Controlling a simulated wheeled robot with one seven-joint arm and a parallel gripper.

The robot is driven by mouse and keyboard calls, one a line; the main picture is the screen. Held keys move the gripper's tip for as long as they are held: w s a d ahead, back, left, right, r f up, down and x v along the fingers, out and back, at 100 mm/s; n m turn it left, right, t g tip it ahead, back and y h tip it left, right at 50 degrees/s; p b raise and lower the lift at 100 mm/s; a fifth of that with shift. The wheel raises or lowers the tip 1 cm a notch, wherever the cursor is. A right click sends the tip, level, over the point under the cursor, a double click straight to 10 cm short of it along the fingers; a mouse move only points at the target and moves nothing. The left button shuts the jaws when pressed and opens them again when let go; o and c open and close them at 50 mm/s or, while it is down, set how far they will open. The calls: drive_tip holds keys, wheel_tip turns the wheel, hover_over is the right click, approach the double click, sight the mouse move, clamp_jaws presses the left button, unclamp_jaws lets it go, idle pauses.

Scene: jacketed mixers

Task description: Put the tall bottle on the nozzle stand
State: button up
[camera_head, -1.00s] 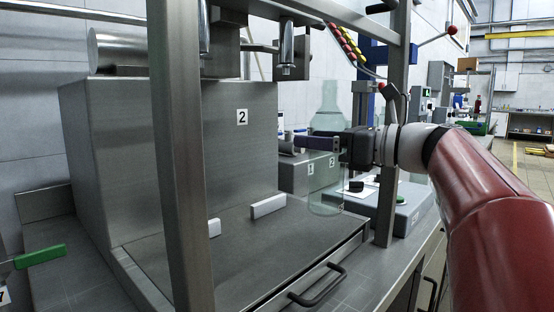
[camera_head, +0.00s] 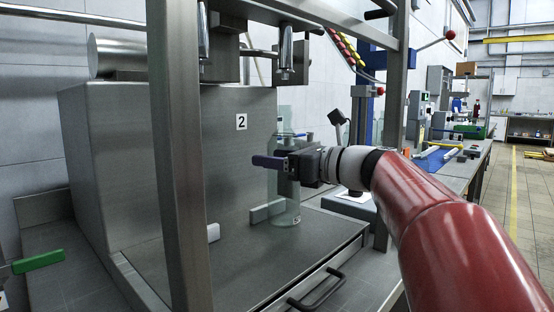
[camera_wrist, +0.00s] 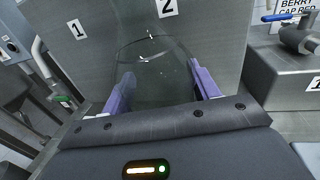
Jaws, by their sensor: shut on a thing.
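The tall bottle (camera_head: 285,205) is clear, pale green glass and stands upright in my gripper (camera_head: 268,163). My gripper is shut around its body from the right. The nozzle stand (camera_head: 225,265) is a grey steel platform, with a nozzle (camera_head: 287,52) hanging above it and a plate marked 2 (camera_head: 241,122) behind. The bottle is over the platform's right rear part, roughly below that nozzle. I cannot tell whether its base touches the platform. In the wrist view the bottle (camera_wrist: 152,62) shows between the purple fingers of my gripper (camera_wrist: 164,88).
A steel post (camera_head: 180,150) stands in front at left, another (camera_head: 396,110) at right. A black handle (camera_head: 318,287) is at the front edge. The platform's front is clear.

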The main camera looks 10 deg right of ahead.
drive_tip(key=o, duration=1.3)
drive_tip(key=shift+f, duration=0.1)
drive_tip(key=v, duration=1.2)
drive_tip(key=shift+b, duration=0.3)
